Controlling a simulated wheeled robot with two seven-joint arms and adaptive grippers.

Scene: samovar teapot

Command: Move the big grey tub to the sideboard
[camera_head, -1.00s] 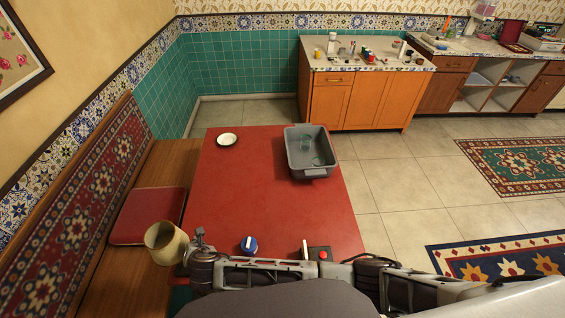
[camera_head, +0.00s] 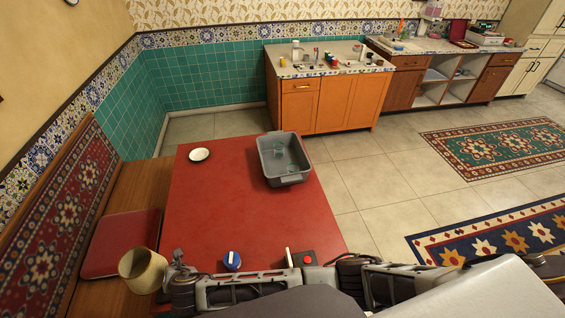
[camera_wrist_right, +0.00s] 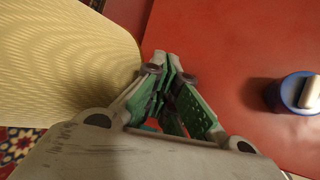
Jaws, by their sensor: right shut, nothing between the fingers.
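The big grey tub (camera_head: 298,179) stands upright on the far right part of the red table (camera_head: 215,215). A few clear greenish glass things (camera_head: 284,160) lie in it. The sideboard (camera_head: 318,104), an orange wooden cabinet with a pale top, stands against the back wall beyond the table. My right gripper (camera_head: 174,258) is at the table's near left corner, far from the tub. In the right wrist view it (camera_wrist_right: 170,62) is shut and empty, close beside a cream ribbed vessel or shade. My left gripper is not in view.
The cream vessel or shade (camera_head: 141,270) is by the bench at the table's near left. A blue round knob-like thing (camera_head: 232,260) and a red-button box (camera_head: 306,258) sit near the front edge. A white dish (camera_head: 199,155) is at the back left. Small items crowd part of the sideboard top.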

